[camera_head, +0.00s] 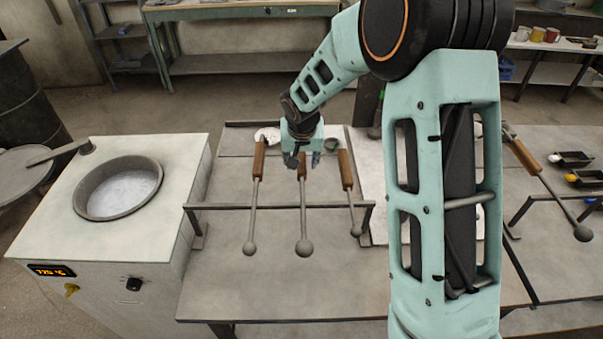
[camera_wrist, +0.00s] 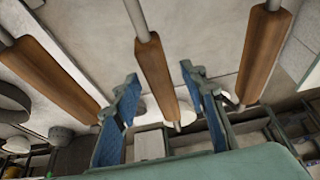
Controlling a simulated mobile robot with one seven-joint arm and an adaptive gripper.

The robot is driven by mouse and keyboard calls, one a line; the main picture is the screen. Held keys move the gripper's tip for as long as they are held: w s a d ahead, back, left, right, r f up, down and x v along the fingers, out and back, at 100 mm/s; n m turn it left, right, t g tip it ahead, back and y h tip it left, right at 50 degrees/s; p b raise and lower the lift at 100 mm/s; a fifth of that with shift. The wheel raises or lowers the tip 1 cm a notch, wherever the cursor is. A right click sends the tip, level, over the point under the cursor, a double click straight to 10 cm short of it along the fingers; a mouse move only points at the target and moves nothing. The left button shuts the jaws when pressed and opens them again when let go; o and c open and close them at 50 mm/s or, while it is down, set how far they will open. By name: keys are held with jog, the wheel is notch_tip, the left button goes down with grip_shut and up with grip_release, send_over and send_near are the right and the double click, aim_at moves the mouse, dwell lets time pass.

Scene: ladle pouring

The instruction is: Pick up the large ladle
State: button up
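Three ladles with wooden handles lie side by side across a metal rack bar. The middle ladle (camera_head: 304,247) has the largest ball-shaped end of the three. The left ladle (camera_head: 249,247) and the right ladle (camera_head: 356,229) look smaller. My gripper (camera_head: 303,163) is over the handle end of the middle ladle. In the wrist view my gripper (camera_wrist: 158,76) is open, and the middle ladle's wooden handle (camera_wrist: 155,72) runs between its two blue-padded fingers, with gaps on both sides. The other two handles lie outside the fingers.
The rack bar (camera_head: 225,206) stands on the grey table (camera_head: 265,290). A furnace with a round molten-metal pot (camera_head: 120,188) is on the left. Another ladle (camera_head: 582,232) rests on a right-hand rack near small black trays (camera_head: 585,178). My arm hides part of the table.

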grip_shut()
jog(key=shift+w+r, duration=0.1)
jog(key=shift+r, duration=0.05)
dwell(0.4)
